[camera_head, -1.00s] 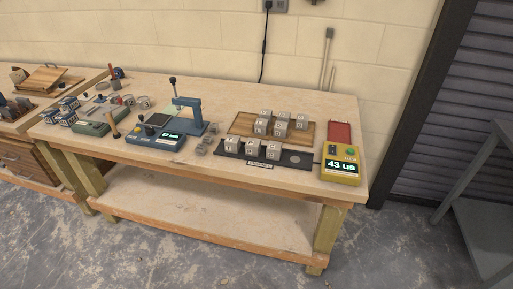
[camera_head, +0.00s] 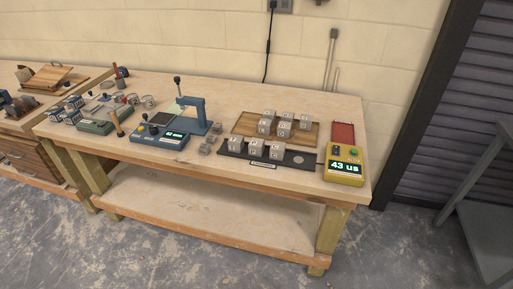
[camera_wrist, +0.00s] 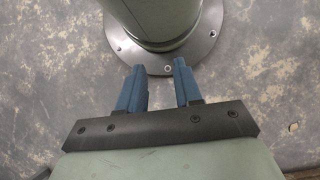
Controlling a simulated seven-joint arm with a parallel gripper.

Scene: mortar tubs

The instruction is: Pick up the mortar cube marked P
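Several grey mortar cubes with small marks on their faces stand on the workbench in the head view. One group (camera_head: 284,128) is on a wooden board (camera_head: 243,124), with some cubes stacked. The marks are too small to read, so I cannot tell which cube is P. My gripper (camera_wrist: 160,68) shows only in the wrist view. Its two blue fingers are apart with nothing between them, over the grey floor and my own base.
A yellow meter (camera_head: 345,171) reading "43 us" stands right of the cubes, with a red pad (camera_head: 343,131) behind it. A blue device (camera_head: 160,136) and a blue stand (camera_head: 194,110) are to the left. Small grey pieces (camera_head: 207,147) lie between. The bench's front edge is near the strip.

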